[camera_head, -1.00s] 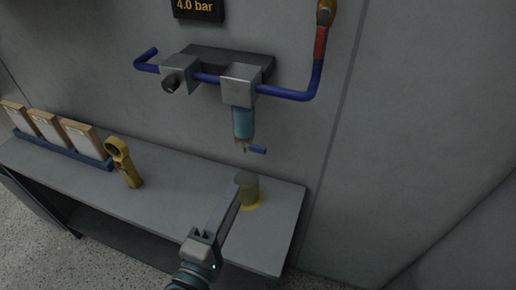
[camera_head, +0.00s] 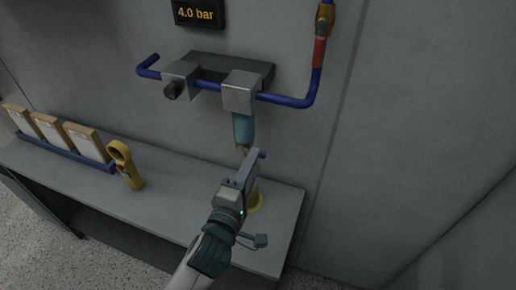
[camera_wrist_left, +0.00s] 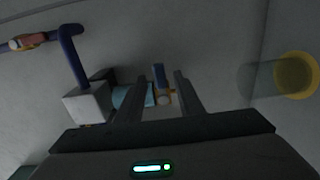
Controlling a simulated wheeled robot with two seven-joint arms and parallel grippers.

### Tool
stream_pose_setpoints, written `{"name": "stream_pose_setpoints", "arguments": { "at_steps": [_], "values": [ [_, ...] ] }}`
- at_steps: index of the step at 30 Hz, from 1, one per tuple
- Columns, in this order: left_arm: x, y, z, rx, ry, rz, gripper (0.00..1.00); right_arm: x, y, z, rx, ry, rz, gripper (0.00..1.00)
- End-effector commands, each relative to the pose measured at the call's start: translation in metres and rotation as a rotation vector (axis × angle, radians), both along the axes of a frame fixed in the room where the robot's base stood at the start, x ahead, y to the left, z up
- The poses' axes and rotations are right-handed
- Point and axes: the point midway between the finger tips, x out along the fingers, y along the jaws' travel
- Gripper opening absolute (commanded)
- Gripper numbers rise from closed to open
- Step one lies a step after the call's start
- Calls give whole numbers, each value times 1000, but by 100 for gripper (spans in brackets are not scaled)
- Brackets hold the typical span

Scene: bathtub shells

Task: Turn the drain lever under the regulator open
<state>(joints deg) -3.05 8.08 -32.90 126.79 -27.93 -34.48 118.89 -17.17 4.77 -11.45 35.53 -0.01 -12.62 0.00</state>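The regulator's blue-green bowl (camera_head: 243,128) hangs under a grey block (camera_head: 241,92) on the wall pipe; it also shows in the left wrist view (camera_wrist_left: 131,96). The small blue drain lever (camera_head: 262,154) sticks out sideways below it. My left gripper (camera_head: 249,157) reaches up from below to the lever and partly hides it. In the left wrist view, the lever (camera_wrist_left: 159,75) and its brass fitting (camera_wrist_left: 164,97) lie between the two fingers, with a gap visible on the right side. The fingers are apart. My right gripper is not in view.
A grey bench (camera_head: 175,210) runs below. A yellow-based cylinder (camera_head: 256,203) stands under the regulator, partly hidden by my gripper. A yellow handheld device (camera_head: 126,164) and boxes in a blue rack (camera_head: 60,150) stand left. A display (camera_head: 197,13) reads 4.0 bar.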

Motion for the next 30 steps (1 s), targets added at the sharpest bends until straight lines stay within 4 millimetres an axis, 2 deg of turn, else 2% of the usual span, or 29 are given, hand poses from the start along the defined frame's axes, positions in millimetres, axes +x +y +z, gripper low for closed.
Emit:
{"name": "stream_pose_setpoints", "arguments": {
  "at_steps": [3, 9, 21, 22, 26, 30],
  "values": [
    [18, -6, 3, 2, -2, 0, 34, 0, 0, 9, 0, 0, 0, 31],
    [36, -12, 1, 2, -2, 0, 34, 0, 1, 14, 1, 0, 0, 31],
    [41, -13, 0, 0, 0, 0, 34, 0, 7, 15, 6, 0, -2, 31],
    [41, -13, 0, 0, 0, 0, 30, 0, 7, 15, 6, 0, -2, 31],
    [41, -13, 0, 0, 0, 0, 0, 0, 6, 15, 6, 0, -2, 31],
    [40, -13, 0, 0, 0, 0, 0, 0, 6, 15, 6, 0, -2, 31]
  ]
}}
